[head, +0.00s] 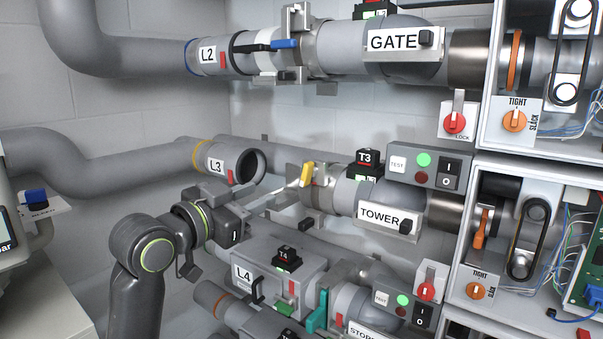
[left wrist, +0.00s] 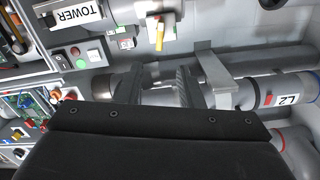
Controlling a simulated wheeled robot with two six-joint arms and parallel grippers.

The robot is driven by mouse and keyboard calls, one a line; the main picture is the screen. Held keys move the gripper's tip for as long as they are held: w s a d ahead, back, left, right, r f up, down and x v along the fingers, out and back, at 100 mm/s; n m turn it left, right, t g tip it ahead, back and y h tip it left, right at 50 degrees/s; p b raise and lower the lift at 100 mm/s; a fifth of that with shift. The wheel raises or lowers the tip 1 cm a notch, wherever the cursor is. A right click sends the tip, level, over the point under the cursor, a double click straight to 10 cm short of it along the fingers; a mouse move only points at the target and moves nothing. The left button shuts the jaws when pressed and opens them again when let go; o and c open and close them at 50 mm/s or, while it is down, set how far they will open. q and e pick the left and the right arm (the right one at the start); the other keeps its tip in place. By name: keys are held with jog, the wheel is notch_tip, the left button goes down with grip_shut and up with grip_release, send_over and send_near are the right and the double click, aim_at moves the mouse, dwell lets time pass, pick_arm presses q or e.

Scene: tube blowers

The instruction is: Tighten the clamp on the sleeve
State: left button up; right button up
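Brown sleeves show at the right in the head view: an upper one (head: 474,60) on the GATE line and a lower one (head: 445,212) on the TOWER line. An orange clamp band (head: 514,62) is around the upper tube inside its box. An orange clamp piece (head: 481,229) is in the lower box. Orange TIGHT/SLACK knobs sit below them, an upper knob (head: 514,121) and a lower knob (head: 475,291); their exact settings are hard to read. My left gripper (head: 287,200) is left of the TOWER tube, apart from both clamps. Its fingers (left wrist: 160,88) are spread and empty. My right gripper is out of view.
The L3 pipe (head: 228,160) has an open end facing a gap. The yellow handle (head: 307,174) stands near the TOWER tube (head: 345,193). The L2 pipe (head: 209,57) with a blue handle (head: 285,44) runs above. L4 (head: 244,274) and a teal handle (head: 317,311) are below.

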aim_at(303, 176)
pick_arm(q)
jog(key=p+x, duration=0.4)
jog(key=x, duration=1)
jog(key=shift+w+d+p, duration=0.1)
jog(key=shift+p, duration=0.2)
jog(key=shift+f, duration=0.1)
grip_shut()
